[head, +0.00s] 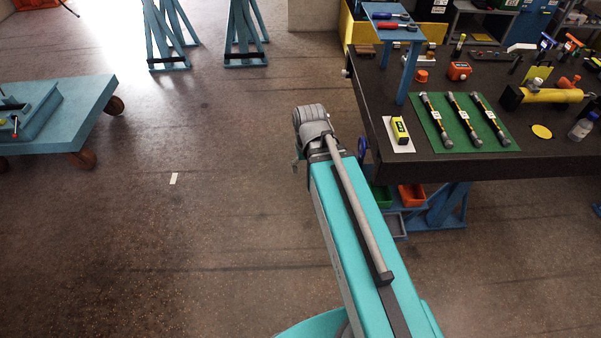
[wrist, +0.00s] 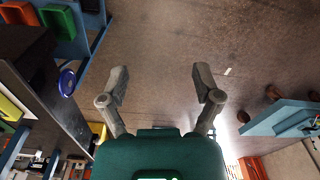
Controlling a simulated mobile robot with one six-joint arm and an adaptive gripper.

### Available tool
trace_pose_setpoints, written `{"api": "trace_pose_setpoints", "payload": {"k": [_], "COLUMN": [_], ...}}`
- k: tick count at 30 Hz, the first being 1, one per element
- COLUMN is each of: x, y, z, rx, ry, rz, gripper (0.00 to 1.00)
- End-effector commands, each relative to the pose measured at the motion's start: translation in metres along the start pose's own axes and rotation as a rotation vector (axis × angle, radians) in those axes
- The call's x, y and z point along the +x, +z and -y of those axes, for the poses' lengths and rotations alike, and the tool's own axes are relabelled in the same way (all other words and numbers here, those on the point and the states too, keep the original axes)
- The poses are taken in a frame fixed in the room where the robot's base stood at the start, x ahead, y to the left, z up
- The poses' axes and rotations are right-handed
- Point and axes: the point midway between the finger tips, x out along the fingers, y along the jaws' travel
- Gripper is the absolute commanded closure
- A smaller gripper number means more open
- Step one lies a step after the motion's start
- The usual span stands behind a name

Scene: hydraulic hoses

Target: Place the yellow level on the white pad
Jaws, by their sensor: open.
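The yellow level (head: 400,130), a small yellow and black block, sits on the white pad (head: 404,149) near the front left corner of the dark workbench (head: 465,170). My gripper (wrist: 160,80) is open and empty in the wrist view, its two fingers spread wide over bare floor. In the head view my arm reaches forward to the left of the bench. My gripper's fingers are mostly hidden there behind the wrist. It is clearly apart from the level and pad.
A green mat (head: 462,137) with several hoses lies right of the pad. A blue raised stand (head: 400,75) rises behind it. Bins (head: 411,195) sit below the bench. A teal cart (head: 75,115) stands far left. Floor between is clear.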

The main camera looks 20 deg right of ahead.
Motion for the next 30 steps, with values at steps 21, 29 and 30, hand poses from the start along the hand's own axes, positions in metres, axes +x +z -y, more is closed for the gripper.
{"api": "trace_pose_setpoints", "payload": {"k": [21,29,30], "x": [0.0,0.0,0.0], "y": [0.02,0.02,0.02], "z": [0.024,0.024,0.023], "rx": [-0.014,-0.015,-0.015], "ry": [0.018,0.018,0.018], "rz": [0.04,0.039,0.039], "gripper": [0.18,0.42,0.43]}}
